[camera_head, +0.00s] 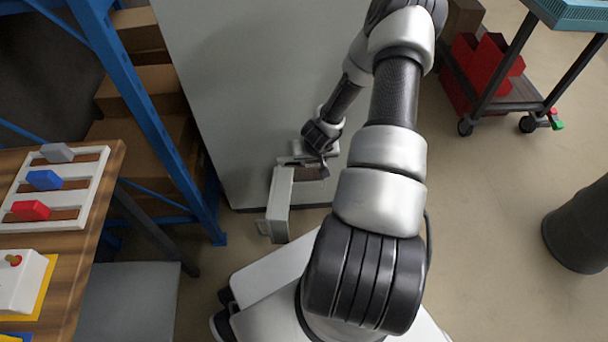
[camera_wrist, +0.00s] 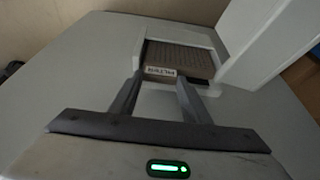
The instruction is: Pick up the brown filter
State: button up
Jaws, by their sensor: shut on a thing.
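The brown filter (camera_wrist: 182,56) is a ribbed block with a white label, seen in the wrist view inside a white box frame (camera_wrist: 137,50) on a grey panel. The two dark fingers of my gripper (camera_wrist: 160,82) reach its near side, one at each side of the label, and are shut on it. In the head view my gripper (camera_head: 316,166) is at the box on the large grey cabinet. The box's white door (camera_head: 281,205) hangs open. The filter's far end and depth in the box are hard to see.
The open door stands close beside my gripper, at right in the wrist view (camera_wrist: 255,40). A blue rack (camera_head: 150,110) and wooden table (camera_head: 95,190) are at left. A cart (camera_head: 500,100) is at right, a dark bin (camera_head: 580,230) below it. Floor between is clear.

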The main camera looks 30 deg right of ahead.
jog(key=shift+r, duration=0.1)
notch_tip(320, 180, up, 18)
jog(key=p, duration=0.5)
jog(key=shift+p, duration=0.35)
dwell(0.4)
